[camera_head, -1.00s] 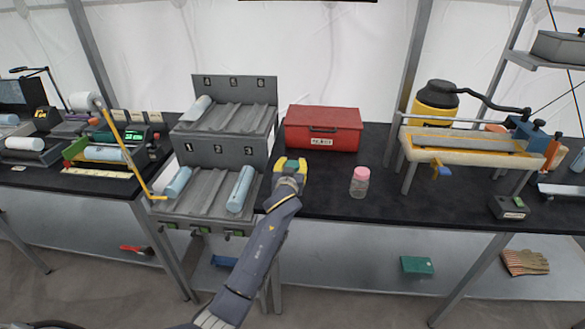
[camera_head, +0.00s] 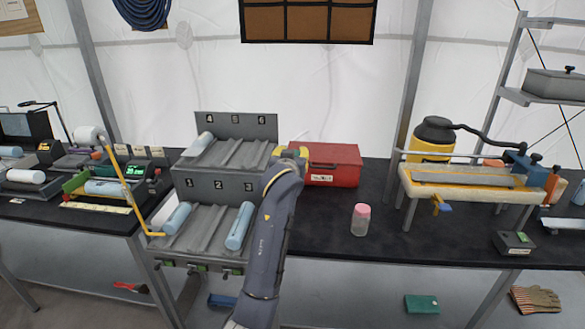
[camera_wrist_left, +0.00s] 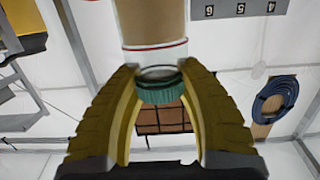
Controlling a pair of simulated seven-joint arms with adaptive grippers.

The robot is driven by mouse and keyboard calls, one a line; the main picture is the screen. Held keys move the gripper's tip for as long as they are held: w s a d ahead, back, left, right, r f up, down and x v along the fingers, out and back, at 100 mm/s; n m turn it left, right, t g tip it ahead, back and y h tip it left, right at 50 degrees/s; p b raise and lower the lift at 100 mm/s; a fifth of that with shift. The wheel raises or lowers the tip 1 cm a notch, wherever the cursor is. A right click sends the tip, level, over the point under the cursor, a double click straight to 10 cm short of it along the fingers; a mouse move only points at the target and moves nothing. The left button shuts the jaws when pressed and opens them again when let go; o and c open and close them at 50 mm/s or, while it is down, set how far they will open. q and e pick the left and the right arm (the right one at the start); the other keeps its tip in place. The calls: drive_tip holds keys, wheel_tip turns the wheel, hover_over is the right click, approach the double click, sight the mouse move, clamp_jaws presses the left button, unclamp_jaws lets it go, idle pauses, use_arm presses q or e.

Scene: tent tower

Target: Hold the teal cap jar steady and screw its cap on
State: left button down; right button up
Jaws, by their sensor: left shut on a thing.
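My left gripper (camera_head: 290,152) is raised at the red box's left end in the head view. In the left wrist view its yellow fingers (camera_wrist_left: 160,70) are closed around the neck end of the teal cap jar. That jar (camera_wrist_left: 152,22) has a brown body and a white band with a red line. Its teal cap (camera_wrist_left: 160,90) sits at the neck between the fingers, with some clear neck showing. I cannot tell how tight the cap is. The jar is hidden in the head view. My right gripper is not in view.
A pink-capped jar (camera_head: 361,220) stands on the black bench (camera_head: 330,236). The red box (camera_head: 334,166) is behind it. A grey numbered rack (camera_head: 217,190) with pale blue cylinders is at left. A yellow-framed machine (camera_head: 475,185) is at right. Bench around the pink-capped jar is clear.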

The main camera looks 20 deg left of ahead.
use_arm(q)
drive_tip(key=shift+r, duration=0.7)
drive_tip(key=c, duration=1.5)
unclamp_jaws()
clamp_jaws()
drive_tip(key=shift+r, duration=0.1)
